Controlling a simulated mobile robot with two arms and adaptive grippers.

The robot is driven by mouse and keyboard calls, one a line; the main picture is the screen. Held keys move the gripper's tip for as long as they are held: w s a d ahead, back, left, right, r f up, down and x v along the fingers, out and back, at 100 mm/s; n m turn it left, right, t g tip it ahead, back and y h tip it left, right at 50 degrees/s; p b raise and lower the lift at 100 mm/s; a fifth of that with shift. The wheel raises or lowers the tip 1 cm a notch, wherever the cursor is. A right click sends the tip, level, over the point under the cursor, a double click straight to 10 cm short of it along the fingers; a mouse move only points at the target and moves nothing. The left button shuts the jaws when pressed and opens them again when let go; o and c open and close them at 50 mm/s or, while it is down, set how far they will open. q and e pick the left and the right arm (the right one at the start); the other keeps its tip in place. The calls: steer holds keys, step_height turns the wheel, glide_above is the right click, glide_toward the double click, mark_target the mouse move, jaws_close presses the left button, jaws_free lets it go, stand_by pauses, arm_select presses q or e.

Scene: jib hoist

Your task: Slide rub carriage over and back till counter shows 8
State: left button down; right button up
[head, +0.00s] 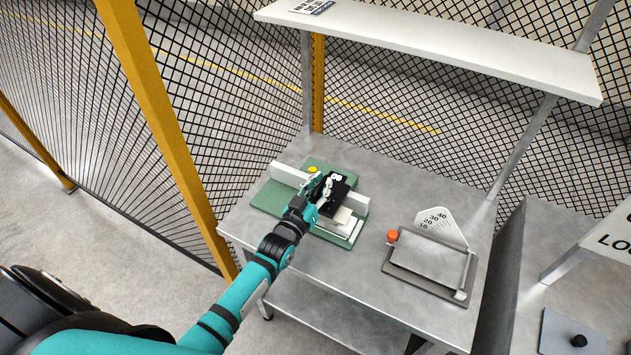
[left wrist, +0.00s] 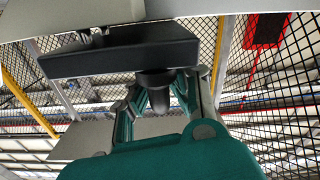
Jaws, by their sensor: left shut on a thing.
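The rub rig has a green base (head: 267,197) with pale rails along it, and stands on the left part of the grey metal bench. The black rub carriage (head: 341,193) sits between the rails, right of the base's middle. In the left wrist view the carriage (left wrist: 120,55) is a dark block with a short dark knob (left wrist: 155,80) under it. My left gripper (head: 318,197) is shut on this knob; its fingers also show in the left wrist view (left wrist: 162,92). Small white marks lie by the carriage; I cannot read any counter figure. My right gripper is out of view.
A yellow button (head: 312,169) is on the base's far side. To the right stands a grey plate device with an orange knob (head: 392,236) and a white scale (head: 440,226). A white shelf (head: 430,45) overhangs the bench (head: 350,265); a mesh fence stands behind.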

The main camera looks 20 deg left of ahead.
arm_select(q)
steer(key=shift+d+f, duration=0.15)
steer(key=shift+d, duration=0.05)
steer(key=c, duration=1.3)
jaws_free()
steer(key=shift+d, duration=0.15)
steer(key=shift+c, duration=0.2)
steer(key=shift+s, duration=0.1)
steer(key=shift+s, duration=0.35)
steer(key=s+a, duration=0.1)
steer(key=s, duration=1)
steer(key=shift+s, duration=0.1)
